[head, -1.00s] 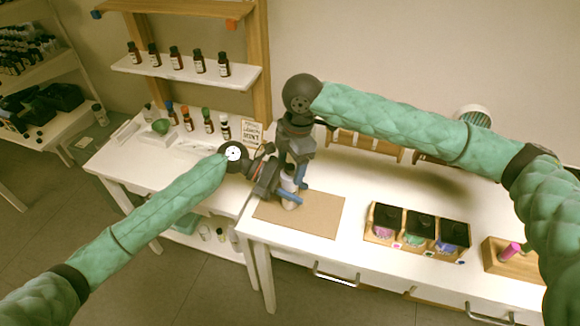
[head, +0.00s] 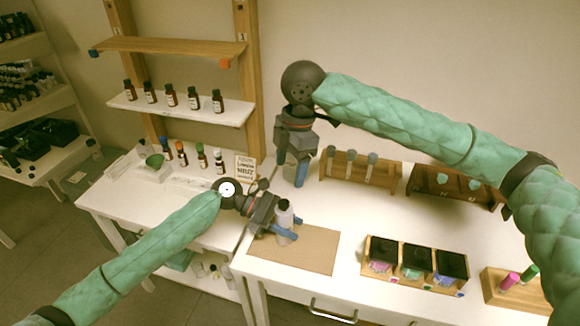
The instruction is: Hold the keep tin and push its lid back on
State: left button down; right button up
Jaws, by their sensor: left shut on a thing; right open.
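The keep tin (head: 284,218) is a small pale cylinder with a dark top, standing upright over the brown mat at the near left of the white table. My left gripper (head: 284,226) is shut around its sides, its blue fingers partly hiding the lower body. The dark top (head: 284,204) looks like the lid on the tin, but it is too small to tell how well it sits. My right gripper (head: 292,172) is open and empty, pointing down above and behind the tin, apart from it.
The brown mat (head: 310,256) lies under the tin. A wooden tube rack (head: 335,183) stands behind right. A box of three dark-topped compartments (head: 377,247) is at the right, beside a wooden block (head: 497,292). Bottles and a sign (head: 245,168) stand on the left table.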

pick_arm(q)
jog(key=c, duration=0.8)
grip_release()
jog(key=shift+w+a+b, duration=0.15)
jog(key=shift+a+b, duration=0.2)
jog(key=shift+a, duration=0.15)
jog(key=b+v, duration=0.2)
jog(key=v, duration=0.4)
jog(key=shift+d, duration=0.1)
jog(key=shift+w+a+r, duration=0.15)
jog(key=shift+a+r, duration=0.2)
